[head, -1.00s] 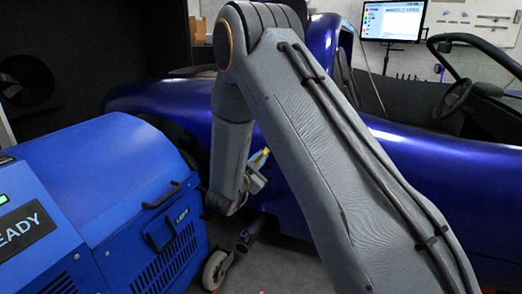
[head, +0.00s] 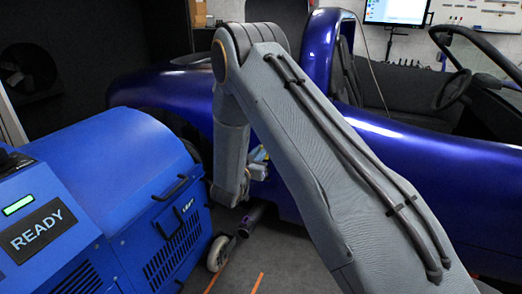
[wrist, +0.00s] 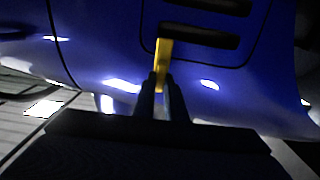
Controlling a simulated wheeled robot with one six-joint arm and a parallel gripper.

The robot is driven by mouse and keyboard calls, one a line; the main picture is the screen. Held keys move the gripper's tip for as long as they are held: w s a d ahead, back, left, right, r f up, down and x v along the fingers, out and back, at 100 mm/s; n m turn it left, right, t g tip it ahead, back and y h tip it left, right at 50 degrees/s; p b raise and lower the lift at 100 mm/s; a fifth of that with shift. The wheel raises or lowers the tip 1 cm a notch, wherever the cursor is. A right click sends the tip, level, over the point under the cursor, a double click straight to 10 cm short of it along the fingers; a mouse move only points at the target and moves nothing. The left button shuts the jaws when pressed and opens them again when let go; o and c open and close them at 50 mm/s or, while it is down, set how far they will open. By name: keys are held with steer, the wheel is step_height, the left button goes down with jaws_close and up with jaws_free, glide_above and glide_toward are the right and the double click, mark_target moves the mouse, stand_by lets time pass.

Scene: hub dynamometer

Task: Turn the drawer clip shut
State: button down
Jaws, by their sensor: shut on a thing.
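In the wrist view, my gripper (wrist: 163,92) is shut on a narrow yellow piece (wrist: 164,52) that sticks out beyond the fingertips. Behind it is a glossy blue body panel with dark slots. I cannot tell whether the piece touches the panel. In the head view, my gripper (head: 258,163) is partly hidden behind my arm, in front of the blue car. The blue cabinet (head: 112,180) stands left of it, with black handles (head: 170,188) on its front. I cannot make out a drawer clip for certain; the wrist view is dark.
The purple-blue car (head: 400,165) fills the back and right. A caster wheel (head: 218,253) and a dark tube (head: 250,218) are low beside the cabinet. A READY display (head: 38,235) is on the cabinet. Grey floor shows between cabinet and arm.

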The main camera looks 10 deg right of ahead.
stand_by(0.4)
steer(key=c, duration=1.8)
jaws_free()
steer(key=shift+a, duration=0.1)
steer(key=p+v, duration=0.1)
steer(key=v, duration=0.6)
steer(key=shift+s, duration=0.3)
steer(key=shift+a, duration=0.15)
